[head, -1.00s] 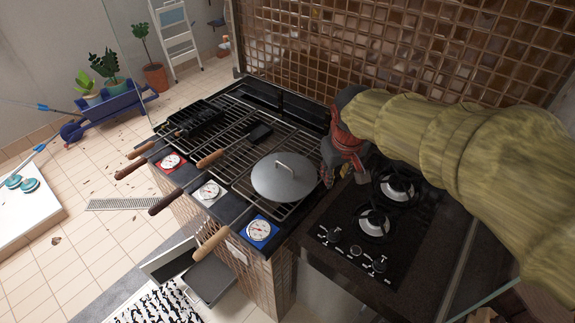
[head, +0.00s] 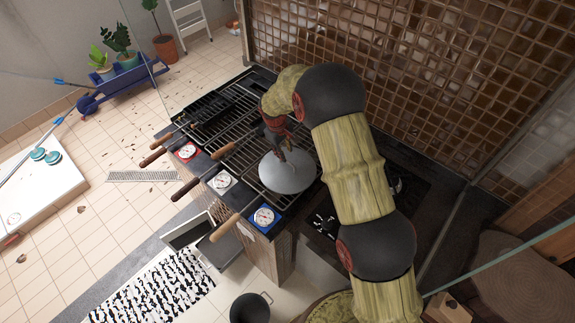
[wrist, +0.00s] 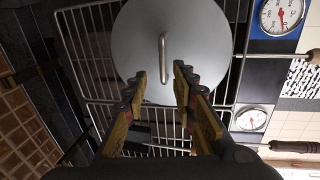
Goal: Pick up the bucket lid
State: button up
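The lid (head: 287,176) is a round grey metal disc with a bar handle, lying on the grill grate near its right end. In the wrist view the lid (wrist: 205,45) fills the upper middle, and its upright bar handle (wrist: 164,58) lies between and just beyond my fingertips. My gripper (wrist: 160,82) is open, with one finger on each side of the handle's line and a gap to it. In the head view my gripper (head: 283,150) is over the lid's upper edge and hides the handle.
The grill grate (head: 240,135) holds several long wooden-handled tools that stick out past the front edge. Gauges, such as the blue one (head: 264,217), line that edge. A dark stove lies to the right, partly under my arm. A tiled wall (head: 420,90) stands behind.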

aim_at(288, 166)
jog(key=shift+w+d+f+p, duration=0.15)
jog(key=shift+f+p, duration=0.15)
jog(key=shift+f, duration=0.95)
jog(key=shift+w+f+p, duration=0.2)
jog(key=shift+f+p, duration=0.15)
jog(key=shift+f, duration=0.95)
jog(key=shift+w+d+f+p, duration=0.15)
jog(key=shift+f+p, duration=0.15)
jog(key=shift+f, duration=0.95)
jog(key=shift+a, duration=0.1)
jog(key=shift+c, duration=1.2)
jog(key=c, duration=0.4)
grip_shut()
